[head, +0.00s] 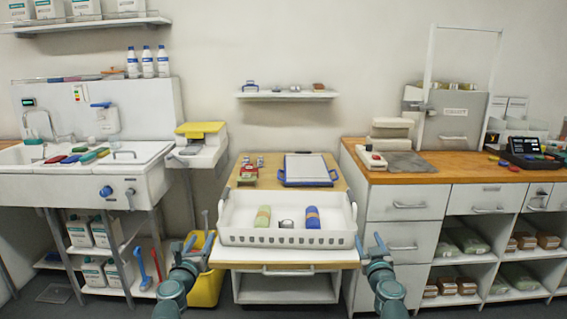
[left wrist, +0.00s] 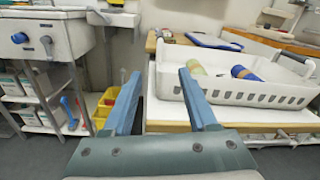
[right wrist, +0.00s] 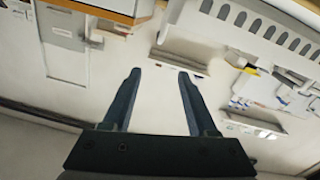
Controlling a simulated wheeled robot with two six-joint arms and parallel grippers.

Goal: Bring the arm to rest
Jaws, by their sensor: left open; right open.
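My left gripper (head: 192,246) is at the front left of the small table, beside the white basket. In the left wrist view its two blue fingers (left wrist: 158,92) are spread and empty, in front of the table edge. My right gripper (head: 370,244) is at the front right of the same table, beside the basket's right end. In the right wrist view its fingers (right wrist: 158,75) are apart with nothing between them. Both grippers are apart from the objects in the basket.
The white basket (head: 288,238) on the small table holds a green roll (head: 263,216), a blue roll (head: 312,217) and a small metallic item (head: 286,224). Behind it is a blue-edged tray (head: 306,170). A sink unit stands left, a drawer counter (head: 440,170) right, a yellow bin (head: 206,285) below left.

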